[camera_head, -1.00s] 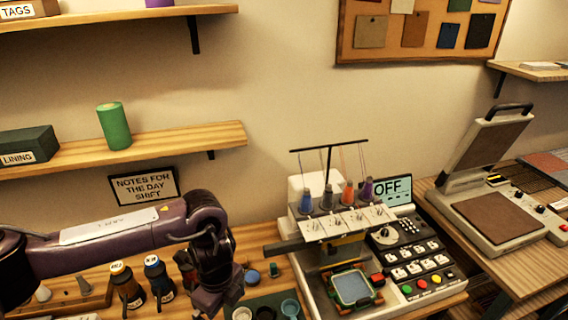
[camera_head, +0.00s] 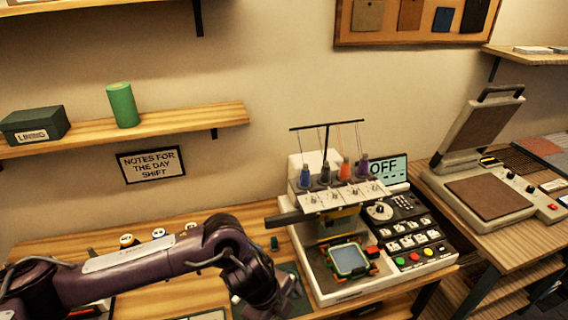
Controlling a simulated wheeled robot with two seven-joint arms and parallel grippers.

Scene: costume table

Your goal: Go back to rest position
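My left arm comes in from the lower left, low over the table. Its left gripper (camera_head: 287,298) hangs over the table's front part, just left of the embroidery machine (camera_head: 350,240). The fingers are dark and small, so I cannot tell whether they are open or shut. I see nothing held in them. My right arm is out of view.
A green mat (camera_head: 291,271) lies by the gripper. The machine's display (camera_head: 385,170) reads OFF. A heat press (camera_head: 490,190) stands at the right. A shelf (camera_head: 190,122) holds a green cylinder (camera_head: 122,105) and a lining box (camera_head: 35,125).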

